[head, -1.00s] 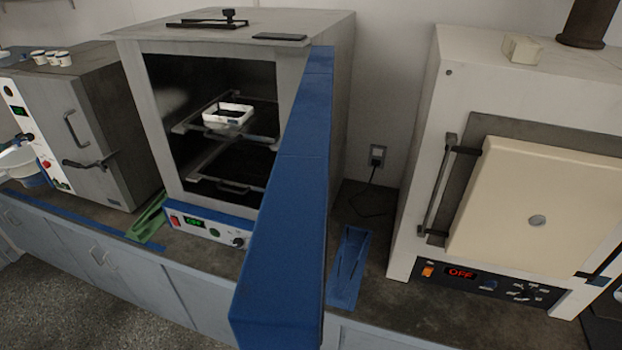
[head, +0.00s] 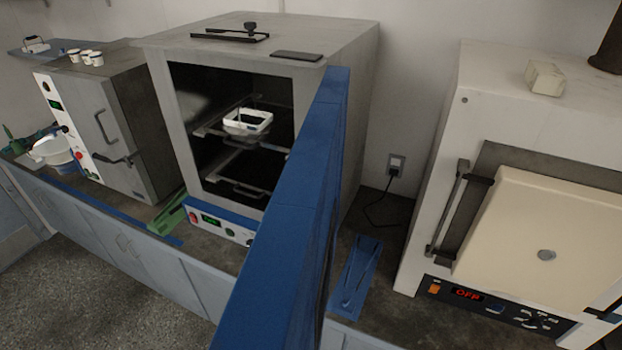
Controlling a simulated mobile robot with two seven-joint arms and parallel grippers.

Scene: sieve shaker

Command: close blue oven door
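The blue oven door (head: 290,215) stands wide open, swung out toward me from the right side of the grey oven (head: 345,90). I see it nearly edge-on, and its lower end runs out of the bottom of the head view. The oven chamber is open to view, with a white tray (head: 248,122) on its upper rack and another rack below. The control panel (head: 218,225) under the opening has a lit green display and is partly hidden by the door. Neither of my grippers shows in the head view.
A smaller grey oven (head: 112,115) stands to the left, and a cream furnace (head: 545,235) reading OFF to the right. A green tool (head: 170,215) and a blue tray (head: 356,272) lie on the counter. Open floor (head: 90,290) is at lower left.

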